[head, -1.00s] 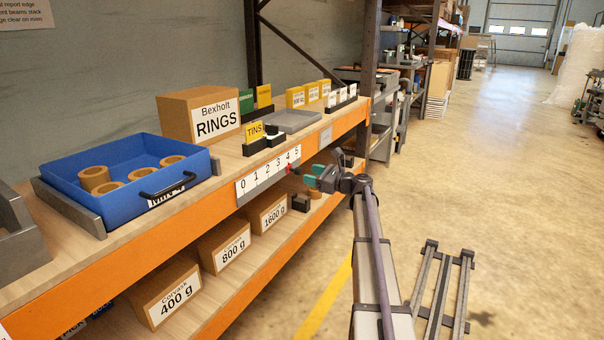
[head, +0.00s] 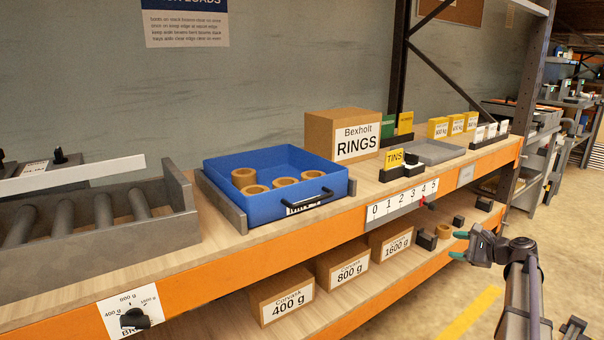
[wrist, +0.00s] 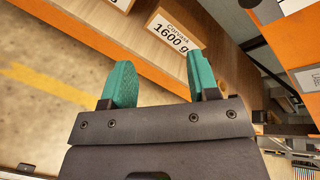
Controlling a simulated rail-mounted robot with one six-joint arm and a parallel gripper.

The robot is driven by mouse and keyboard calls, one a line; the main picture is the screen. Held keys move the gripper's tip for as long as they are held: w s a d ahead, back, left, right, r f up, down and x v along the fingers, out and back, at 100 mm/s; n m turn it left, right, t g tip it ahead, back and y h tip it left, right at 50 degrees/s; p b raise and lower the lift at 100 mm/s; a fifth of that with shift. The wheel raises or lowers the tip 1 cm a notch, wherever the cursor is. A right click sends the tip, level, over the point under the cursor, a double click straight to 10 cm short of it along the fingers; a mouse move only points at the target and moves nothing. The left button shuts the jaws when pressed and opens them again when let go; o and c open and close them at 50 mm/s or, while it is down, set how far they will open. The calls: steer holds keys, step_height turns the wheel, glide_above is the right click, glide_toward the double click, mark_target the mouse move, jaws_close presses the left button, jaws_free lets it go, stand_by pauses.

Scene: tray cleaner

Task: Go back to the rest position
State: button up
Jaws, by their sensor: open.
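My gripper (head: 459,245) is at the right in the head view, in front of the shelf's orange edge and near the lower shelf. Its two green fingertips are apart with nothing between them. In the wrist view my gripper (wrist: 158,82) also shows open and empty, with the 1600 g box (wrist: 167,38) beyond it. My arm stands over the floor, clear of the shelf.
A blue tray (head: 225,203) with several tan rings stands on the upper shelf. A roller conveyor (head: 185,205) is at left. Floor (head: 565,225) at right is open.

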steer(key=s+a+f+n+g+h, duration=0.35)
steer(key=s+a+n, duration=0.45)
steer(key=a, duration=0.4)
steer(key=s+a+f+n+g+h+p, duration=0.1)
steer(key=s+a+f+n+g+h, duration=0.25)
steer(key=s+a, duration=0.7)
steer(key=s+a+f+n+g+h, duration=0.1)
steer(key=s+a+f+n+g, duration=0.25)
steer(key=s+a+n, duration=0.75)
steer(key=w+a+r+m+p, duration=0.1)
steer(key=w+r+p, duration=0.1)
steer(key=r+p, duration=1.7)
steer(key=w+a+r+m+p, duration=0.1)
steer(key=r+m+p, duration=0.1)
steer(key=r+p, duration=1.7)
steer(key=shift+w+g, duration=0.4)
steer(key=shift+g, duration=0.05)
steer(key=shift+a+r, duration=0.1)
